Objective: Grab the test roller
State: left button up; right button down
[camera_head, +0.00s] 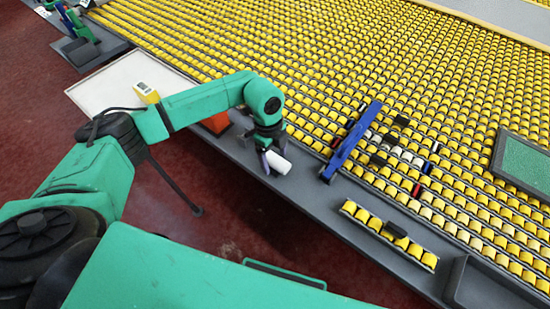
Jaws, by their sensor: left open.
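A white cylinder (278,162), which looks like the test roller, lies on the dark grey ledge (310,196) along the front of the yellow roller bed. My left gripper (273,156) points down right at the white cylinder, its fingers open beside it. One finger shows at the cylinder's left end and one behind it. I cannot tell whether they touch it. My wrist hides part of the ledge behind. My right gripper is not in view.
Rows of yellow rollers (400,60) fill the back. A blue bar (351,140) stands just right of the gripper. An orange-red block (216,122) is behind my forearm. A short yellow roller strip (390,234) and a dark tray (490,290) lie at right. A yellow-and-white device (147,92) sits on a white panel (120,84).

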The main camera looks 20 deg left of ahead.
pick_arm(q)
grip_shut()
jog(key=shift+r, duration=0.1)
